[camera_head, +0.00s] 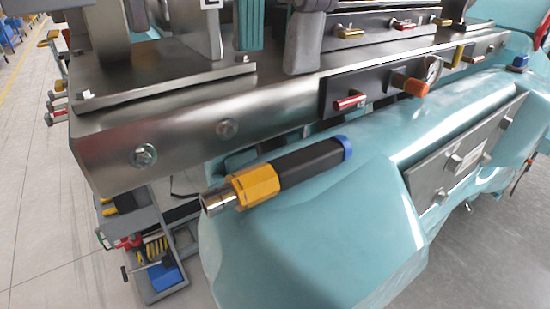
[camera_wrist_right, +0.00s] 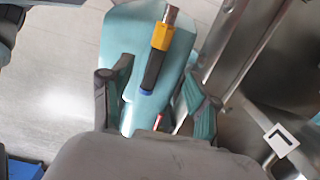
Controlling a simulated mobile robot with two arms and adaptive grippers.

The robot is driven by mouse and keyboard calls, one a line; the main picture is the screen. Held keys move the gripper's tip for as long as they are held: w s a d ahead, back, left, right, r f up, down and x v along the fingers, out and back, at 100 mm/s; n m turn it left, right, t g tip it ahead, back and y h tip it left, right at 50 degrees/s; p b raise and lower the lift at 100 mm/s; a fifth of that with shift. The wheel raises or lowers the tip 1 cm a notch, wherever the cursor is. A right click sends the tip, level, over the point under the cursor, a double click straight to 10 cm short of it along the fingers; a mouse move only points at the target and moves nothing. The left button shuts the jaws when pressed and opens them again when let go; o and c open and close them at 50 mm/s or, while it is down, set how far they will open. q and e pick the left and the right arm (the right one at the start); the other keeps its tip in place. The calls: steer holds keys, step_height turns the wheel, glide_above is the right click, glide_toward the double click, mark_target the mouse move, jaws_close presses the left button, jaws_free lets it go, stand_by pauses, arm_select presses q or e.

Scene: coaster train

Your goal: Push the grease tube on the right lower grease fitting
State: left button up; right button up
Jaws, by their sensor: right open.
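The grease tube (camera_head: 285,170) appears to be the black cylinder with a yellow hexagonal collar, a metal nozzle and a blue end. It lies on the teal curved cover (camera_head: 310,240), nozzle to the left. It also shows in the right wrist view (camera_wrist_right: 155,60). My right gripper (camera_head: 277,50), with teal finger pads, is open and empty above the metal beam; in its wrist view (camera_wrist_right: 152,85) the tube shows beyond the fingers, apart from them. A red fitting (camera_head: 350,102) and an orange-capped fitting (camera_head: 411,87) sit on the beam's dark plate. I cannot tell which is the right lower one.
The steel beam (camera_head: 190,130) with bolts runs beside the tube. More small yellow and red fittings (camera_head: 402,24) sit on an upper plate. A grey plate (camera_head: 465,155) is on the cover at right. A tool cart (camera_head: 155,245) stands below left. Grey floor is clear at lower right.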

steer(key=b, duration=0.3)
glide_above(278, 165)
steer(key=shift+h, duration=0.3)
step_height(278, 165, down, 8)
steer(key=shift+s+f, duration=0.1)
steer(key=shift+f, duration=0.1)
steer(key=shift+d+f+p, duration=0.1)
steer(key=shift+f+p, duration=0.6)
steer(key=shift+f, duration=1.95)
steer(key=c, duration=0.3)
jaws_close()
